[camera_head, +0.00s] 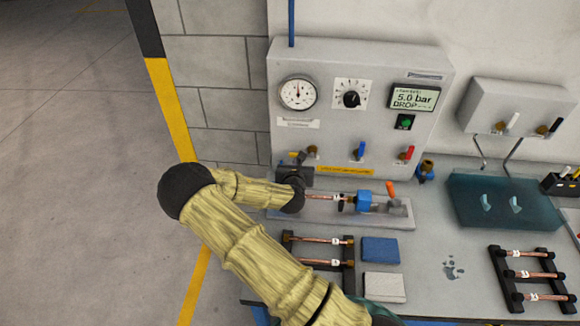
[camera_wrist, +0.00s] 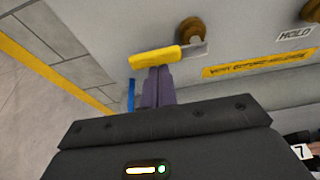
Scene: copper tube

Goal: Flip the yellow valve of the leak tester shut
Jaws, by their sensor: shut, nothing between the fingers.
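The leak tester (camera_head: 330,60) is a grey panel with a gauge, a knob and a display reading 5.0 bar. In the wrist view, the yellow valve handle (camera_wrist: 155,57) points left from its brass stem (camera_wrist: 190,30), roughly level and slightly tilted. My gripper (camera_wrist: 158,72) is shut and empty. Its fingertips are right at the underside of the handle, near its middle; I cannot tell whether they touch it. In the head view, my gripper (camera_head: 299,160) is at the panel's lower left, and the yellow handle is hard to make out there.
A blue valve lever (camera_head: 361,149) and a red one (camera_head: 408,153) are to the right on the panel. Below, a copper tube (camera_head: 325,197) sits in a fixture with a blue clamp (camera_head: 364,200). Tube racks (camera_head: 508,288) and blue and grey pads (camera_head: 381,250) lie on the bench.

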